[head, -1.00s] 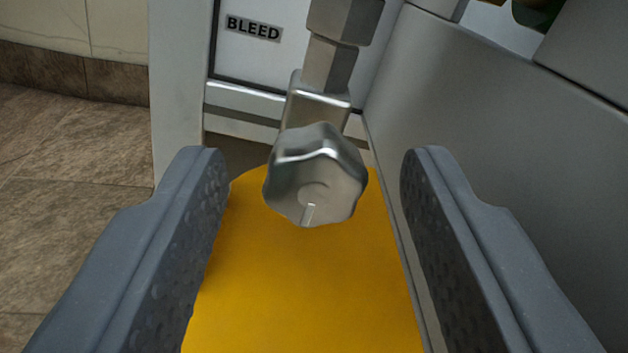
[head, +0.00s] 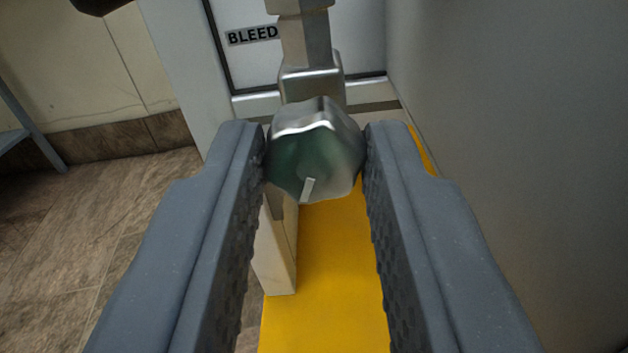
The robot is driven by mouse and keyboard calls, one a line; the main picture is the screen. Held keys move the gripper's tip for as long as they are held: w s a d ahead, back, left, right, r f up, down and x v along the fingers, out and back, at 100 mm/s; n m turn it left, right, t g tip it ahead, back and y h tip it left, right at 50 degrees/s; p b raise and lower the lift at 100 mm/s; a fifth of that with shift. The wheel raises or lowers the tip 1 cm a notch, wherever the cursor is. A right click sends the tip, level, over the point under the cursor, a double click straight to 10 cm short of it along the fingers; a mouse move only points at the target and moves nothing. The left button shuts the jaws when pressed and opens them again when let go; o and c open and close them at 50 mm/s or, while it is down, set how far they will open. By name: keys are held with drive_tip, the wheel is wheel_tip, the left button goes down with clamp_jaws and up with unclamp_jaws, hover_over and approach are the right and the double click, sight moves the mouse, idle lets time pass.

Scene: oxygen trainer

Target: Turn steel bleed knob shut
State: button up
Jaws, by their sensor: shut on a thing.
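The steel bleed knob (head: 316,150) is a lobed, shiny metal knob in the upper middle of the head view. A short pale mark on its face points down and slightly left. It sits on a steel valve stem and body (head: 310,75) below the BLEED label (head: 252,36). My gripper (head: 315,147) is shut on the knob, with one grey textured finger touching each side. The knob's rear is hidden.
A yellow surface (head: 335,270) lies below the knob, with a pale upright post (head: 275,245) at its left. A grey wall (head: 500,130) stands close on the right. Tiled floor (head: 70,235) is open on the left.

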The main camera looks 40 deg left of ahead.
idle(0.3)
drive_tip(key=o, duration=1)
drive_tip(key=shift+s, duration=0.1)
drive_tip(key=p+v, duration=0.3)
drive_tip(key=v, duration=1)
drive_tip(key=shift+s+d, duration=0.2)
drive_tip(key=shift+d, duration=0.05)
